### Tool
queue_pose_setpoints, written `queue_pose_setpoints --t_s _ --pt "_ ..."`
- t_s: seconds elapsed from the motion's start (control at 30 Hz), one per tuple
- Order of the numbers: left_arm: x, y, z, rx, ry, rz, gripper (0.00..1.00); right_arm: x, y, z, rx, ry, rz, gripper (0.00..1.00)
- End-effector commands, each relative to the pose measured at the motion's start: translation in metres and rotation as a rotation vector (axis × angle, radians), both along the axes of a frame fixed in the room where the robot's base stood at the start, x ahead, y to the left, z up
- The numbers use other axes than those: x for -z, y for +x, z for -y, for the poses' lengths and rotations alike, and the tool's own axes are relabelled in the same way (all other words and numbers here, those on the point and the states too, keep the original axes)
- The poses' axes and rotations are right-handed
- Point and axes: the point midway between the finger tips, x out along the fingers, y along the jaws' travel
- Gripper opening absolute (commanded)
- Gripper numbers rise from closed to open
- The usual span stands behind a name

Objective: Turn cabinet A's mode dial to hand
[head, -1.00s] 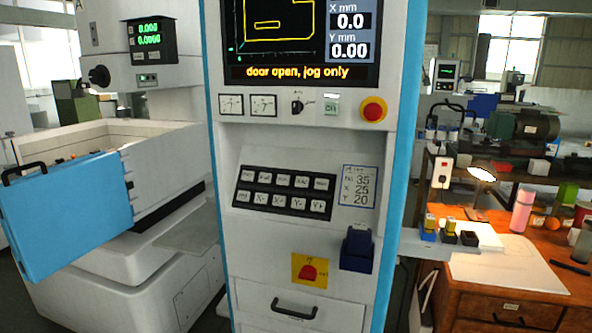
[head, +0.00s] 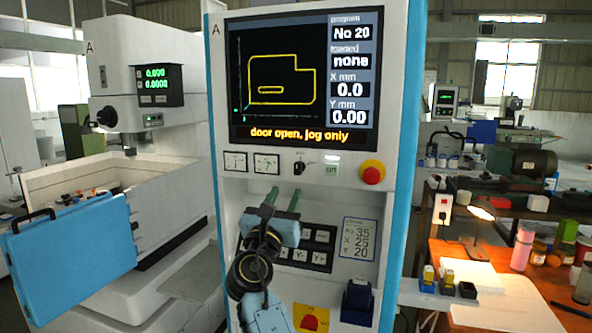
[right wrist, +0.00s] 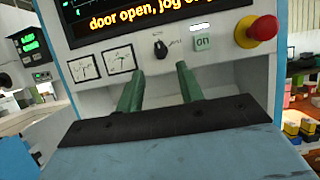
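Cabinet A (head: 222,100) is the white and blue control cabinet marked A in the head view. Its mode dial (head: 298,168) is a small black knob below the screen, between two gauges and the green "on" button. The dial (right wrist: 160,48) also shows in the right wrist view, beyond my fingertips. Small labels sit beside it; I cannot read them fully. My right gripper (head: 283,196) is in front of the cabinet, below the dial. In the right wrist view its two green fingers (right wrist: 160,90) are spread apart with nothing between them. My left gripper is not in view.
A red stop button (head: 372,172) is right of the "on" button (head: 331,169). The screen (head: 300,80) reads "door open, jog only". A keypad (head: 318,250) is partly behind my right gripper. A blue holder (head: 357,300) juts out lower right.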

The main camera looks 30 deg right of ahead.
Motion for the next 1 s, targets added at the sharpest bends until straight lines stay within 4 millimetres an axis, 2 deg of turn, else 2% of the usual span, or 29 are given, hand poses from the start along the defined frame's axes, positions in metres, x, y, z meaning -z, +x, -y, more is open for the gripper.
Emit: queue_pose_setpoints --t_s 0.03,0.2,0.43,0.87,0.9,1.0 --pt "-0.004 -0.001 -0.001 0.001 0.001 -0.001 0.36 -0.008 0.007 0.009 0.002 -0.002 0.002 0.37" --pt "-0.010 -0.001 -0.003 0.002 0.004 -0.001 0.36 -0.021 0.029 0.035 0.001 0.000 0.000 0.37" --pt "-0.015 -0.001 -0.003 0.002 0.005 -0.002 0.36 -0.033 0.051 0.060 0.000 -0.001 -0.001 0.37" --pt "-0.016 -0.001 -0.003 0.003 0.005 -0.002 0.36 -0.036 0.058 0.068 -0.002 0.001 -0.001 0.37" --pt "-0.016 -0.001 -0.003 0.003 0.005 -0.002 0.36 -0.036 0.058 0.068 -0.002 0.001 -0.001 0.36" --pt "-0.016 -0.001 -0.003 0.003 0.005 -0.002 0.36 -0.036 0.058 0.068 -0.002 0.001 -0.001 0.23"
